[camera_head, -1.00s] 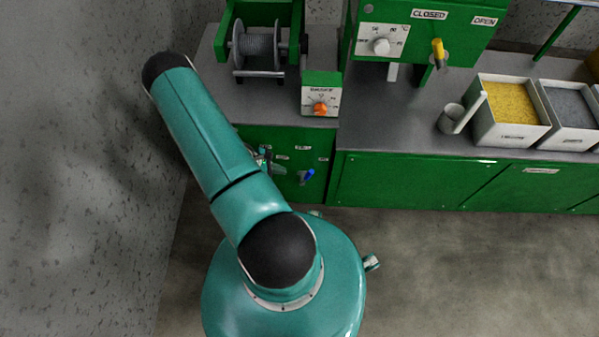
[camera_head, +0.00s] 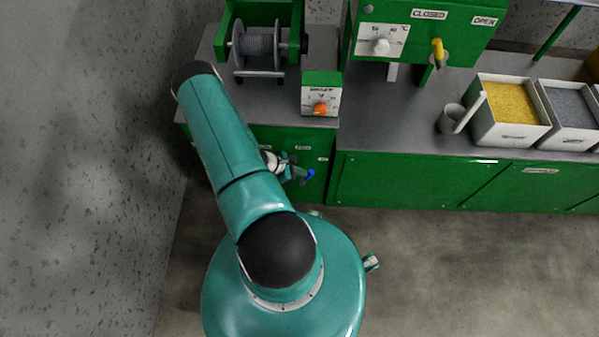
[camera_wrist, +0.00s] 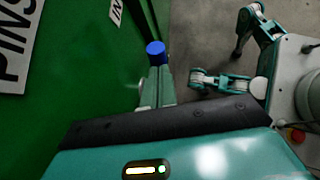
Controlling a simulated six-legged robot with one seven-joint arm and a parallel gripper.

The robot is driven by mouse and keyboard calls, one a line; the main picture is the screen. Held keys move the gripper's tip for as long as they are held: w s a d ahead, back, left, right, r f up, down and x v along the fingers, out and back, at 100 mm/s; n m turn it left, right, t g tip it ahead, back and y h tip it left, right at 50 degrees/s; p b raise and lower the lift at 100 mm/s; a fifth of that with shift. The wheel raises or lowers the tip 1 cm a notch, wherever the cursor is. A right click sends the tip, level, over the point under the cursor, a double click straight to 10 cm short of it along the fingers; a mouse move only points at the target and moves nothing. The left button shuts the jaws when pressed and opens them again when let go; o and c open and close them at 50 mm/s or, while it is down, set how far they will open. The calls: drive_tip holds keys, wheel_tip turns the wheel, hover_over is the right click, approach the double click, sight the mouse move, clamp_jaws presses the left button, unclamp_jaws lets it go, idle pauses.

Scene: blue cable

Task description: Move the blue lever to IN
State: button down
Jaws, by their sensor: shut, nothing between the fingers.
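The blue lever (camera_head: 309,175) sticks out from the green cabinet front below the counter. In the wrist view its round blue end (camera_wrist: 155,48) shows just beyond my fingertips. My gripper (camera_head: 297,174) is shut and empty, close to the left of the lever in the head view. In the wrist view the closed fingers (camera_wrist: 157,75) point at the blue end; whether they touch it I cannot tell. A label (camera_wrist: 115,11) beside the lever reads "IN", perhaps cut off at the frame edge. The lever's base is hidden.
A larger label (camera_wrist: 15,45) starting "PINS" is on the green panel at the left of the wrist view. The counter (camera_head: 390,120) above carries a cable spool (camera_head: 262,48) and a box with an orange knob (camera_head: 320,108). Open floor (camera_head: 450,260) lies in front.

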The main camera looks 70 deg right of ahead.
drive_tip(key=shift+s+d, duration=0.25)
drive_tip(key=shift+s, duration=1.05)
drive_tip(key=shift+w, duration=0.1)
drive_tip(key=s+r+v, duration=0.1)
drive_tip(key=v, duration=1)
drive_tip(key=s+r+v, duration=0.1)
drive_tip(key=v, duration=1.1)
drive_tip(key=shift+s+r, duration=0.25)
drive_tip(key=shift+r, duration=0.25)
